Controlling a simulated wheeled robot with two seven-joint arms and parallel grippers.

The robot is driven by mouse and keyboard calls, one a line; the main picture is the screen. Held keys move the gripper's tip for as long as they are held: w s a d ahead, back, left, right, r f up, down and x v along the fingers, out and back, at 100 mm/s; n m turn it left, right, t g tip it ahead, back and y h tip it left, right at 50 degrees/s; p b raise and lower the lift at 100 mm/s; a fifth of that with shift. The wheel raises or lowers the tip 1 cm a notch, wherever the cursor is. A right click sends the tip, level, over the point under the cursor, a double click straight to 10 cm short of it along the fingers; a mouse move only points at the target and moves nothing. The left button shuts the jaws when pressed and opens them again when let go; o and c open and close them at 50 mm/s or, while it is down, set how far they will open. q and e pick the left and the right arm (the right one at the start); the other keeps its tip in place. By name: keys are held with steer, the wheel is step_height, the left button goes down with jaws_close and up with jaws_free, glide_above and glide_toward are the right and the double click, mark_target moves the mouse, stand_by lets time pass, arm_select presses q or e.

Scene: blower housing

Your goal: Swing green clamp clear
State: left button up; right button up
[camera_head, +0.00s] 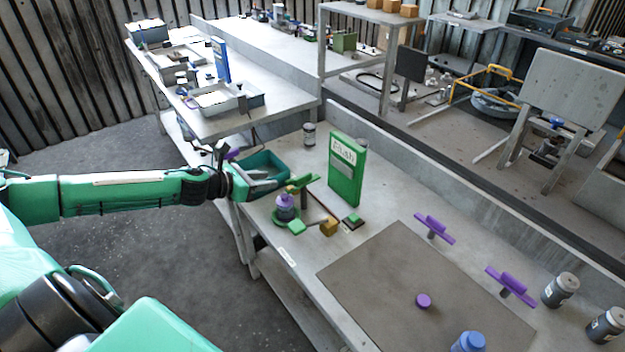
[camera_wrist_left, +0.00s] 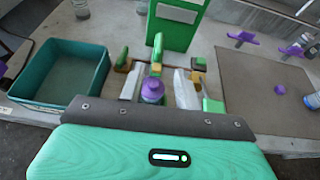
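The green clamp (camera_head: 306,183) stands at the fixture near the table's left edge, with an upright green arm that also shows in the left wrist view (camera_wrist_left: 157,50). A purple-topped part (camera_head: 285,201) sits beside it, and its purple cap is clear in the left wrist view (camera_wrist_left: 152,90). My left gripper (camera_head: 277,184) reaches in from the left, close to the clamp. In the left wrist view its two pale fingers (camera_wrist_left: 160,77) stand apart, with the purple cap and green arm appearing between them. I see no contact; depth is hard to judge. My right gripper is out of view.
A teal bin (camera_head: 265,165) lies just behind my gripper. A tall green panel (camera_head: 346,168) stands behind the fixture. Ochre (camera_head: 329,227) and green (camera_head: 297,227) blocks sit close around it. A grey-brown mat (camera_head: 390,290) and purple-handled parts (camera_head: 434,227) lie to the right.

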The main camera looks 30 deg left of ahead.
mark_target(301, 176)
arm_select(q)
steer(key=p+x, duration=0.4)
steer(key=shift+w+d+r, duration=0.1)
steer(key=shift+w, duration=0.1)
steer(key=p+x, duration=0.2)
steer(key=x, duration=0.5)
steer(key=shift+w+d+f+p, duration=0.15)
steer(key=shift+w+f+p, duration=0.1)
steer(key=shift+w+p, duration=0.1)
steer(key=shift+x, duration=0.8)
steer(key=shift+f, duration=0.1)
jaws_close()
